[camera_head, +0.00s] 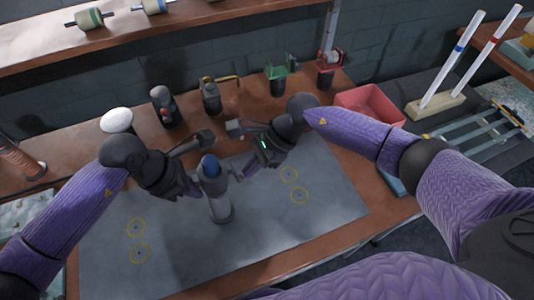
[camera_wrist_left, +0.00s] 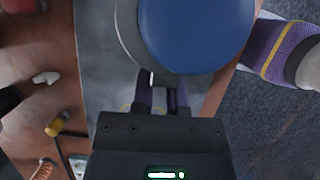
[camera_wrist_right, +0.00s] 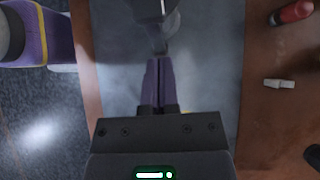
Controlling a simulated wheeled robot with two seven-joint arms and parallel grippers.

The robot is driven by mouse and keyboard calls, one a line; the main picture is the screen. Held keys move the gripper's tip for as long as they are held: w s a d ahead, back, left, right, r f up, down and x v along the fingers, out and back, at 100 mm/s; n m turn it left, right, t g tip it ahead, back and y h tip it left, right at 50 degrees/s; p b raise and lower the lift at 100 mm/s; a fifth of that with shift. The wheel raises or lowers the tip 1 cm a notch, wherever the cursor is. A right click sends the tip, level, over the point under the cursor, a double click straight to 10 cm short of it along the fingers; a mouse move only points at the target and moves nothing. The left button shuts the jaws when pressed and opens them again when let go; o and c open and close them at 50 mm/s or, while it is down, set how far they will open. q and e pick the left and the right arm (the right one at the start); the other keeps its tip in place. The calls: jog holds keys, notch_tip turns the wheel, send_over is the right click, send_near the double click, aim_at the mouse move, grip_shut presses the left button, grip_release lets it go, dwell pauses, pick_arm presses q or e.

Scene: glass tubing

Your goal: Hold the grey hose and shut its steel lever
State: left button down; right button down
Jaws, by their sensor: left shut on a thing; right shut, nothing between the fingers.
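The grey hose (camera_head: 219,207) stands on the grey mat (camera_head: 130,270) as an upright grey body with a blue top (camera_head: 210,166). In the left wrist view, the blue top (camera_wrist_left: 197,35) and grey body fill the upper middle. My left gripper (camera_head: 199,187) is at its left side, shut on the hose. My right gripper (camera_head: 238,174) is at its right side, shut and empty. In the right wrist view, my closed fingers (camera_wrist_right: 158,62) point at a grey part of the hose (camera_wrist_right: 150,10). I cannot clearly make out the steel lever.
Yellow rings mark the mat on both sides, and the mat's front is clear. Along the back stand several tools, a green clamp (camera_head: 281,76) and a red clamp (camera_head: 327,70). A red bin (camera_head: 370,104) is at the back right. White rods stand further right.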

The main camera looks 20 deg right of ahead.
jog(key=shift+a, duration=0.3)
jog(key=shift+f, duration=0.1)
jog(key=shift+s+a+f+y, duration=0.1)
jog(key=shift+a+f+y, duration=0.05)
jog(key=shift+y, duration=0.35)
jog(key=shift+a+f+y, duration=0.1)
jog(key=shift+f+y, duration=0.05)
jog(key=shift+y, duration=0.35)
jog(key=shift+a+f+y, duration=0.15)
jog(key=shift+a+y, duration=0.15)
